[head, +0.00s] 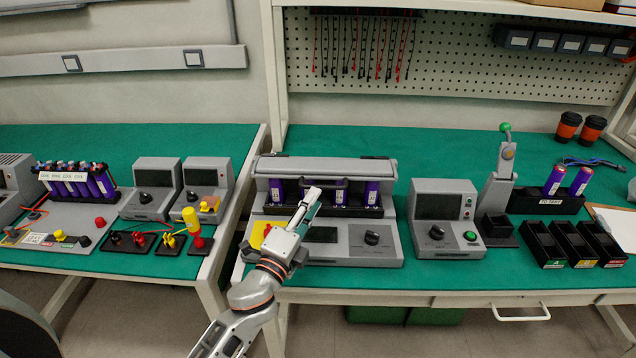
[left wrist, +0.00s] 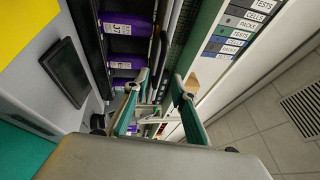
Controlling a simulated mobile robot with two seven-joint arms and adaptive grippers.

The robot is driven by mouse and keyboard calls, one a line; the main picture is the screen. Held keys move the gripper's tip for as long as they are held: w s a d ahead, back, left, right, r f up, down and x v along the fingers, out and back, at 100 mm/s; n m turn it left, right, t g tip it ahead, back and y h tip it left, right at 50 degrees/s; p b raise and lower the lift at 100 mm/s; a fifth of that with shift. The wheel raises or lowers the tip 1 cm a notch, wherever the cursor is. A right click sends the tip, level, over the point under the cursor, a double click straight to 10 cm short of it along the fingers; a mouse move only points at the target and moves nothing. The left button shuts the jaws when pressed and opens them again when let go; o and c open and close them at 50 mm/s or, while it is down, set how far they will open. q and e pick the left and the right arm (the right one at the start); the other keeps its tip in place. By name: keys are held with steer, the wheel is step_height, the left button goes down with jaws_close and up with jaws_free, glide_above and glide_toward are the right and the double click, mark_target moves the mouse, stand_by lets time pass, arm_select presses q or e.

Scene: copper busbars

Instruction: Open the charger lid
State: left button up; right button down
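The charger (head: 345,252) is a grey bench unit in the middle of the right green bench, with a small screen and a dial in front. Its grey lid (head: 325,166) stands raised along the back, above a dark bay holding several purple cells (head: 277,190). My left gripper (head: 312,193) reaches over the charger from the front, its tip in front of the bay and below the lid. In the left wrist view its two green fingers (left wrist: 157,100) are apart, with nothing clearly between them. Purple cells (left wrist: 122,62) show beside them; contact with the lid is unclear. My right gripper is out of view.
A grey tester (head: 442,215) with a green button and a lever press (head: 498,185) stand to the right. Black bins (head: 575,245) lie farther right. The left bench carries a cell pack (head: 75,182) and two meters. Open bench lies behind the tester.

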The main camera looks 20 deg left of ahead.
mark_target(322, 187)
arm_select(q)
steer(key=x, duration=0.6)
jaws_close()
